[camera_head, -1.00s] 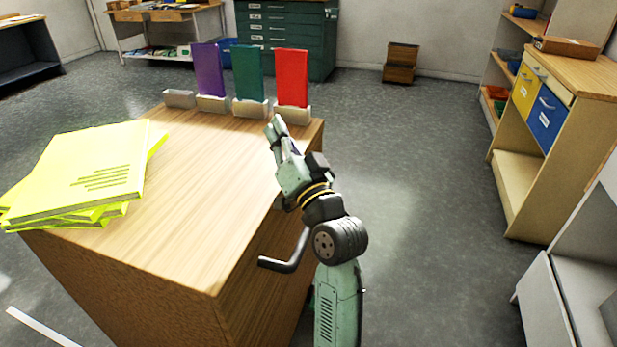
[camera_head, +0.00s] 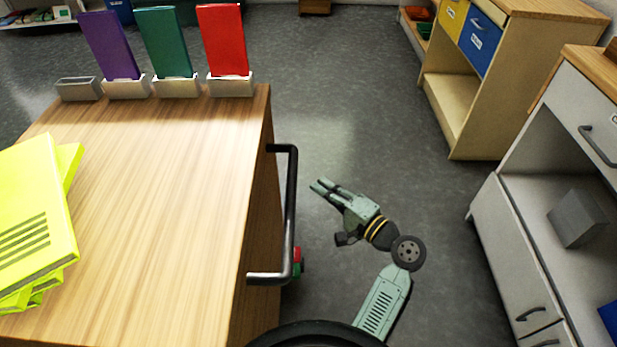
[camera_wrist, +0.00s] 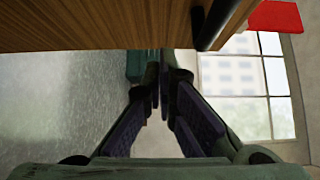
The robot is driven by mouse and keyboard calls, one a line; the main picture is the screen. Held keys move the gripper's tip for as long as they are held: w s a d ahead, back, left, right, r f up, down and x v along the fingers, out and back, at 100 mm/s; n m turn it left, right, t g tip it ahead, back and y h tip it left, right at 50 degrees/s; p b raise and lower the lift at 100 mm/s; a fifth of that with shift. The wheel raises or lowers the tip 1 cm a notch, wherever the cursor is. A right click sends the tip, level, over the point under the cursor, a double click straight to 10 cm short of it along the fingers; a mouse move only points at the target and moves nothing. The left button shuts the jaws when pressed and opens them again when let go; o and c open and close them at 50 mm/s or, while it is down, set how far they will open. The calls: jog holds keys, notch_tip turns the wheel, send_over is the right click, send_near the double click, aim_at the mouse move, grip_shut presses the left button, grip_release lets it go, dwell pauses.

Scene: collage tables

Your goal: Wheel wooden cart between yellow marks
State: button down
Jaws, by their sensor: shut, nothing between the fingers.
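The wooden cart (camera_head: 165,200) fills the left of the head view, with a flat wood-grain top. A black bar handle (camera_head: 291,215) stands out from its right side. My gripper (camera_head: 318,186) is to the right of the handle, apart from it in the picture, with its fingers shut and empty, pointing up and left. In the wrist view the shut fingertips (camera_wrist: 160,65) lie just below the cart's wooden face (camera_wrist: 90,25), and the dark handle (camera_wrist: 215,22) crosses the top. No yellow floor marks are in view.
Lime-yellow books (camera_head: 35,220) lie on the cart top. Purple (camera_head: 108,45), green (camera_head: 165,42) and red (camera_head: 222,40) upright panels stand in holders along its far edge. A grey cabinet (camera_head: 520,230) and wooden shelf (camera_head: 470,90) stand right, with open floor (camera_head: 390,150) between.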

jog(key=p, duration=0.2)
send_near(270, 160)
jog(key=w+d+r, duration=0.1)
jog(key=w, duration=0.1)
jog(key=shift+w+a+f+p, duration=0.1)
jog(key=shift+a+p, duration=0.15)
jog(key=shift+a, duration=0.5)
jog(key=shift+w+a+r+p, duration=0.1)
jog(key=shift+a+p, duration=0.1)
jog(key=shift+a, duration=0.55)
jog(key=shift+w+a+f+p, duration=0.1)
jog(key=shift+a+p, duration=0.15)
jog(key=shift+a, duration=0.45)
